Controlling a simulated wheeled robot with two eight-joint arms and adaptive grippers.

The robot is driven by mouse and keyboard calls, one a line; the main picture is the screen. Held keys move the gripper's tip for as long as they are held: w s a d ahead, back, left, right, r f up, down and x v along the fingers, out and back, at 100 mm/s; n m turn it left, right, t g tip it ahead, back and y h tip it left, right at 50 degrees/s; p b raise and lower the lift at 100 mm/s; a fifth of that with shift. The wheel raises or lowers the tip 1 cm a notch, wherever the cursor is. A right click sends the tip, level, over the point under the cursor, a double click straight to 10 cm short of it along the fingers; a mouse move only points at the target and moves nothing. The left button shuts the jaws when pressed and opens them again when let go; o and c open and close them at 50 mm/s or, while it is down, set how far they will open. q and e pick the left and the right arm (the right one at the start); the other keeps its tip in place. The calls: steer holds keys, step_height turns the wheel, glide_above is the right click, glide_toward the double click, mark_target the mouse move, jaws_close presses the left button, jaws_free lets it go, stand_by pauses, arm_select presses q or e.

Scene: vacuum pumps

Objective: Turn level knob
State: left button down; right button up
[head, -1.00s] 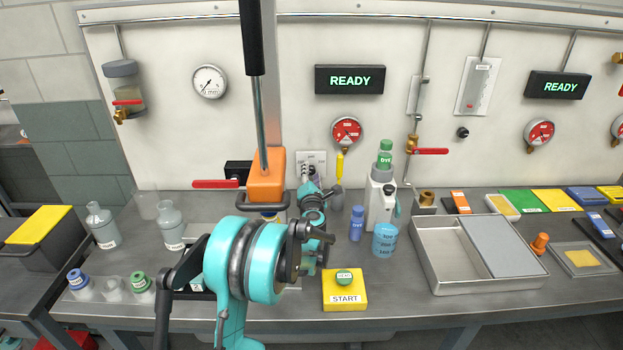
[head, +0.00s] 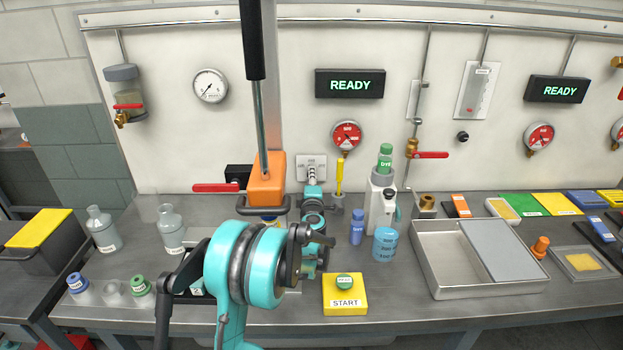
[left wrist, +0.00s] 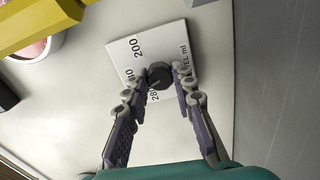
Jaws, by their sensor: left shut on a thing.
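The level knob (left wrist: 160,76) is a small dark knob on a white label plate (left wrist: 124,50) marked with numbers such as 200, in the left wrist view. In the head view the plate (head: 303,163) is on the back wall under the READY display, and my gripper hides most of the knob. My left gripper (left wrist: 160,80) has its two fingers closed on the sides of the knob. In the head view my left gripper (head: 312,178) reaches up to the plate. My right gripper is not in view.
An orange pump (head: 266,182) with a tall black-gripped lever stands just left of my gripper. A yellow handle (head: 340,175) is close on the right, below a red gauge (head: 347,138). A yellow START box (head: 345,293) and a white-grey dye bottle (head: 380,205) stand nearby.

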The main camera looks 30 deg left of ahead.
arm_select(q)
steer(key=shift+m, duration=1.1)
steer(key=c, duration=1.6)
jaws_free()
steer(key=shift+m, duration=0.5)
steer(key=o, duration=0.4)
steer(key=shift+v, duration=1)
steer(key=v, duration=0.6)
